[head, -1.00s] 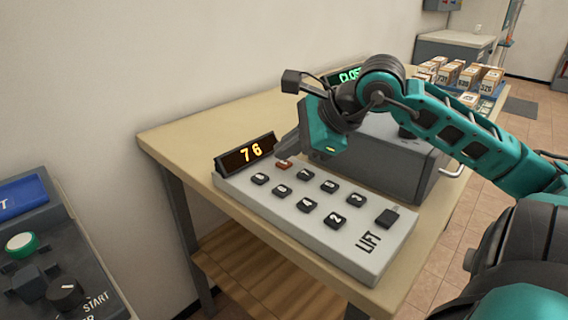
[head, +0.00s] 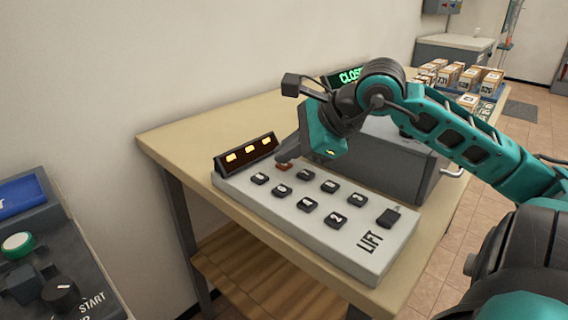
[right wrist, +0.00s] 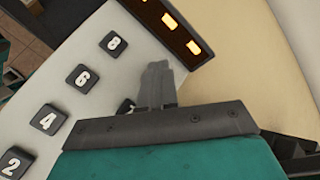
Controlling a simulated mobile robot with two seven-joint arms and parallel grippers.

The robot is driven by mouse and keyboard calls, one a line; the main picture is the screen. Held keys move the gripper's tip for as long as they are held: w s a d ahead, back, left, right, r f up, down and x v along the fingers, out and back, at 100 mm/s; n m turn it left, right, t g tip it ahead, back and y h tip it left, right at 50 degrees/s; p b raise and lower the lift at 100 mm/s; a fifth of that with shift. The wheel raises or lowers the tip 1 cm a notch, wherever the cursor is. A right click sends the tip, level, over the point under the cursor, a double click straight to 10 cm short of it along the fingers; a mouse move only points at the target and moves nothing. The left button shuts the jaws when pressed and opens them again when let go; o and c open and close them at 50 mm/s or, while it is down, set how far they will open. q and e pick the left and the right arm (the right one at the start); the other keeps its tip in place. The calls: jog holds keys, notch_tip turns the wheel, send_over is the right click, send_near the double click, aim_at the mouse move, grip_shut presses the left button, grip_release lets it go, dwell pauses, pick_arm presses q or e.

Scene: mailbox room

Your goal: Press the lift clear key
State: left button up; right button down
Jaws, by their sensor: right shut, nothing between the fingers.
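The lift keypad (head: 340,245) is a pale grey slab marked LIFT on the wooden table, with several black number keys and one red-brown key (head: 284,167) at its far left corner. Its display (head: 246,153) shows three orange bars; it also shows in the right wrist view (right wrist: 180,30). My right gripper (head: 284,157) is shut and empty, its tips pointing down at the red-brown key. I cannot tell whether they touch it. In the right wrist view the shut fingers (right wrist: 158,72) hide that key. My left gripper is not in view.
A grey box (head: 385,165) with a green display (head: 349,75) stands behind the keypad. Numbered parcels (head: 455,77) sit farther back. A dark control panel (head: 50,265) with a green button is at lower left. The tabletop left of the keypad is clear.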

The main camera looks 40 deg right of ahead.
aim_at(288, 166)
jog(key=shift+f, duration=0.1)
dwell(0.3)
jog(key=shift+r+p, duration=0.4)
jog(key=shift+r, duration=0.45)
jog(key=shift+r, duration=0.1)
jog(key=shift+r+p, duration=1.45)
jog(key=shift+r, duration=1)
jog(key=shift+f, duration=0.1)
